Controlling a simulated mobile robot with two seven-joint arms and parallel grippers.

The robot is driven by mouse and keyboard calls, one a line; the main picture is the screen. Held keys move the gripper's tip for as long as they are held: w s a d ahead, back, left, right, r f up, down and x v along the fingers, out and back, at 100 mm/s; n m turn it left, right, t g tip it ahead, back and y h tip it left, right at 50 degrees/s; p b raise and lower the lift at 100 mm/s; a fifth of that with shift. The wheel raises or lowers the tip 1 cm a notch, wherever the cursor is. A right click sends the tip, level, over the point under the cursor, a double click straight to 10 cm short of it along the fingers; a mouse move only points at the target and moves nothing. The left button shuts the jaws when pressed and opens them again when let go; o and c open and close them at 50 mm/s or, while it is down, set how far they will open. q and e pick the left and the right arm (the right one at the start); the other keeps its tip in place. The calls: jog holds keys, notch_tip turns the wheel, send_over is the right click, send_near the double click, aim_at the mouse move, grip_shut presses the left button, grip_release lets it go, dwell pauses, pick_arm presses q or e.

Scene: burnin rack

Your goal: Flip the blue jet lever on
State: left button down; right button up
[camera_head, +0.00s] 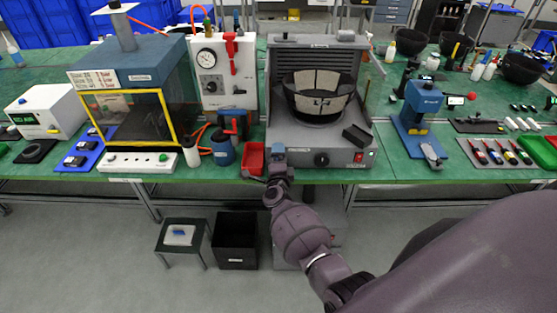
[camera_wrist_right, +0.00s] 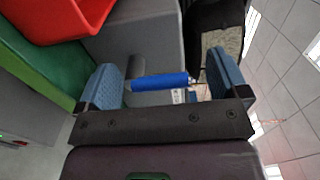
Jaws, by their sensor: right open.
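The blue lever (camera_wrist_right: 160,81) shows in the right wrist view as a short blue cylinder lying crosswise between the two blue fingers. My right gripper (camera_wrist_right: 165,80) is open around it, and gaps seem to show at both ends. In the head view my right gripper (camera_head: 277,158) is at the front left corner of the grey machine (camera_head: 285,65). The lever cannot be told apart from the gripper there. My left gripper is not in view.
A red bin (camera_head: 253,158) sits directly left of my right gripper; it also shows in the right wrist view (camera_wrist_right: 60,20). A dark bowl (camera_head: 320,92) with pale panels sits on the machine.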

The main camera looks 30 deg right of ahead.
jog(key=shift+s, duration=0.1)
jog(key=shift+s+a, duration=0.2)
jog(key=shift+s, duration=0.05)
pick_arm(q)
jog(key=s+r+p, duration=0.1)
jog(key=p, duration=0.2)
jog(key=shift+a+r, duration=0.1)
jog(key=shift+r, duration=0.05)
pick_arm(e)
jog(key=v, duration=1)
